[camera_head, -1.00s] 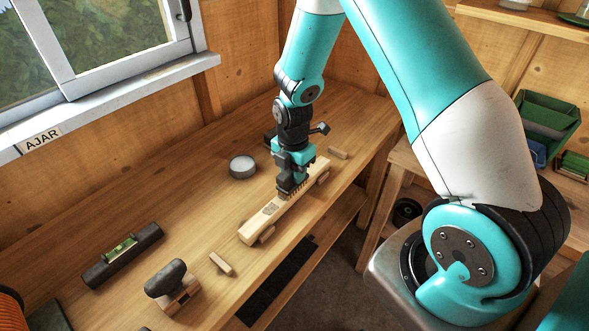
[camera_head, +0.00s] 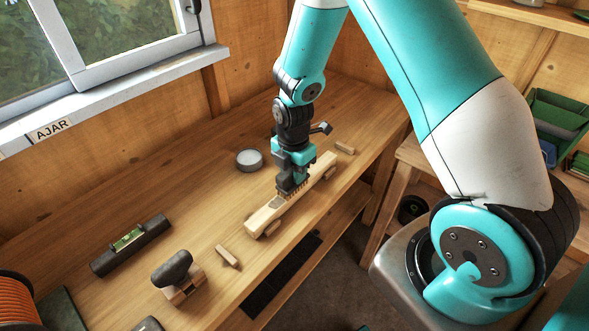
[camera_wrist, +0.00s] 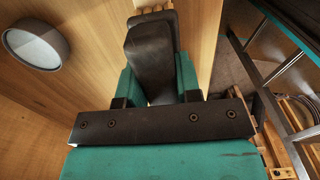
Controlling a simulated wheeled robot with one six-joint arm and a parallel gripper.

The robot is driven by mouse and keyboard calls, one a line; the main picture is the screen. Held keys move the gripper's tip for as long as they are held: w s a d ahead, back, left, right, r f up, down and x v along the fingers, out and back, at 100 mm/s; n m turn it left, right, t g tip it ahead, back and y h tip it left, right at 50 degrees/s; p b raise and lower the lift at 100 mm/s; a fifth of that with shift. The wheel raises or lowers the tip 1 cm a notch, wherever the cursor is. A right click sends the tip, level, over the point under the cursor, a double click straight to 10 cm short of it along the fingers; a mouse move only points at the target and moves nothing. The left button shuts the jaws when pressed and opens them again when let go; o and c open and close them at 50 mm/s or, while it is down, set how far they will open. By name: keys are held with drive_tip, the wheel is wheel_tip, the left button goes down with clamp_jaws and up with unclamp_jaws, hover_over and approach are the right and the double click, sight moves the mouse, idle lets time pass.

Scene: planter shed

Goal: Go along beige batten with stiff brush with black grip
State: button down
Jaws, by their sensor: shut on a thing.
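The beige batten (camera_head: 262,219) lies lengthwise on the bench, with a darker patch on its top near the brush. My gripper (camera_head: 290,178) is above the batten, shut on the black grip of the stiff brush (camera_head: 286,192). The bristles point down at the batten's top and appear to touch it, around mid-length toward the near end. In the wrist view my gripper's teal fingers (camera_wrist: 157,88) are on both sides of the black grip of the brush (camera_wrist: 150,50).
A round grey-topped tin (camera_head: 249,160) stands left of the batten. Small wooden blocks (camera_head: 228,256) lie around it. A spirit level (camera_head: 130,245) and a dark-handled wooden block (camera_head: 175,270) are nearer on the bench (camera_head: 190,215). The window sill (camera_head: 100,102) is at upper left.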

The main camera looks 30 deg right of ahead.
sight(282, 177)
drive_tip(key=shift+s+a, duration=0.35)
drive_tip(key=shift+a, duration=0.55)
drive_tip(key=shift+s+a, duration=0.15)
drive_tip(key=shift+a, duration=0.4)
drive_tip(key=shift+s+a, duration=0.15)
drive_tip(key=shift+a, duration=0.35)
drive_tip(key=shift+s+a, duration=0.2)
drive_tip(key=shift+a, duration=0.35)
drive_tip(key=shift+s+a, duration=0.2)
drive_tip(key=shift+a, duration=0.3)
drive_tip(key=shift+s+a, duration=0.15)
drive_tip(key=shift+a, duration=0.4)
drive_tip(key=shift+s+a, duration=0.15)
drive_tip(key=shift+a, duration=0.35)
drive_tip(key=shift+s+a, duration=0.1)
drive_tip(key=shift+a, duration=0.15)
